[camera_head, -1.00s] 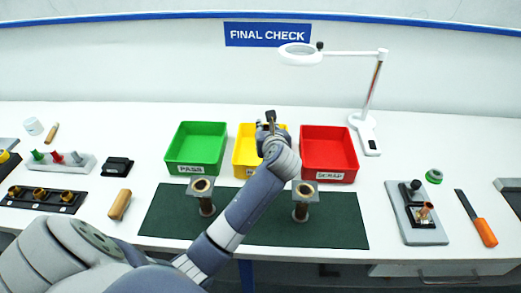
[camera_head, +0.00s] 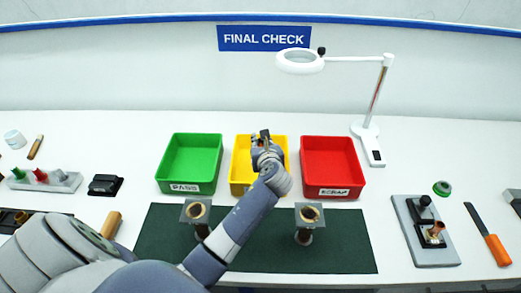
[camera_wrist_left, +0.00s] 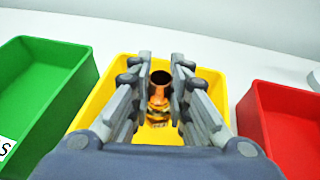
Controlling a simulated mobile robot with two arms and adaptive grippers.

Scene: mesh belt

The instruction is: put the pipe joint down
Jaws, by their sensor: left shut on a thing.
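My left gripper (camera_head: 261,138) is over the yellow bin (camera_head: 240,183), between the green and red bins. In the left wrist view its fingers (camera_wrist_left: 160,75) are shut on a copper-coloured pipe joint (camera_wrist_left: 159,90), with its dark open end facing up. The yellow bin (camera_wrist_left: 103,92) surrounds the joint in that view. I cannot tell whether the joint touches the bin floor. In the head view the gripper and arm hide the joint. My right gripper is not in view.
The green bin (camera_head: 188,186) stands left and the red bin (camera_head: 332,191) right. Two square-flanged pieces (camera_head: 196,211) (camera_head: 309,215) stand on the dark green mat (camera_head: 345,245). A magnifier lamp (camera_head: 370,130) stands at the back right.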

